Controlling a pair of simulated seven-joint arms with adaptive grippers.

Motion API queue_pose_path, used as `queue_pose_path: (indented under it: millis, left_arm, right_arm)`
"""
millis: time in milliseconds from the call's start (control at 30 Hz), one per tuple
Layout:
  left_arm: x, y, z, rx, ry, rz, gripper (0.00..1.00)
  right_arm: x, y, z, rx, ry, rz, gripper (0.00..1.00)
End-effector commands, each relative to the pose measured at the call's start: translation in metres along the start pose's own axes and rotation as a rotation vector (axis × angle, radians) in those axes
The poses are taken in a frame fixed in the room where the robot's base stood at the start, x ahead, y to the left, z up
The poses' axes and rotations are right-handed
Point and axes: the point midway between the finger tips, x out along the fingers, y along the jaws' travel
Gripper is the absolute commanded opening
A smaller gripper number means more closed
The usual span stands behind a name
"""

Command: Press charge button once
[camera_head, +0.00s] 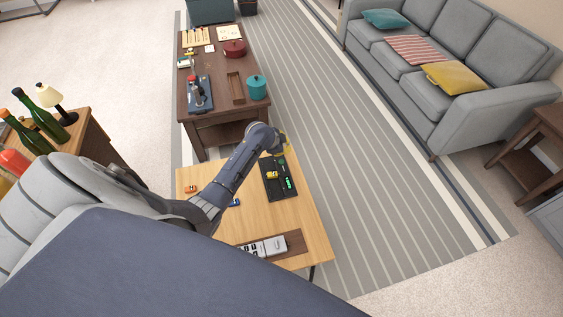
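A black panel (276,191) lies on the light wooden table (308,226), with glowing green marks (287,184) on its right side. A small yellow toy car (272,174) sits on the panel. My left arm reaches in from the left, and my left gripper (282,144) is over the far end of the panel. Its fingers are small and partly hidden by the wrist, so I cannot tell whether they are open or touching anything. I cannot make out a charge button. My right gripper is not in view.
An orange toy car (190,189) and a blue one (234,202) are on the table near my arm. A grey remote-like device (262,247) lies on a brown tray (296,244) at the near edge. A dark coffee table (222,128) stands beyond. Bottles (39,119) stand at left.

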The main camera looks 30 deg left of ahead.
Motion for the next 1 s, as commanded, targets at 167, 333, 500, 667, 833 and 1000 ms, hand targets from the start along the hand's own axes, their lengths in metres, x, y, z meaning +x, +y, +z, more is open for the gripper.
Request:
queue_pose_path:
  millis: [167, 333, 500, 667, 833, 1000]
  left_arm:
    - [0.017, 0.009, 0.009, -0.002, -0.001, 0.001, 0.0]
    - [0.03, 0.016, 0.016, -0.001, -0.001, 0.001, 0.0]
    - [0.039, 0.021, 0.021, 0.001, 0.0, 0.0, 0.0]
    - [0.043, 0.023, 0.023, 0.0, 0.0, -0.001, 0.0]
    - [0.045, 0.023, 0.024, 0.0, 0.0, -0.001, 0.0]
    - [0.045, 0.024, 0.024, 0.0, 0.0, -0.001, 0.0]
  right_arm:
    - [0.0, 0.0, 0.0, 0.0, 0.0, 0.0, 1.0]
    - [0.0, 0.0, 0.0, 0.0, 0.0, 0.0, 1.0]
    - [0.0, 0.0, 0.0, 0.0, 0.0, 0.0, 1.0]
    - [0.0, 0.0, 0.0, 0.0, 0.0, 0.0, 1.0]
    - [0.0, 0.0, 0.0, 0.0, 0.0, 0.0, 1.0]
    - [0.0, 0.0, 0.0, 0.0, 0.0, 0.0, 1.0]
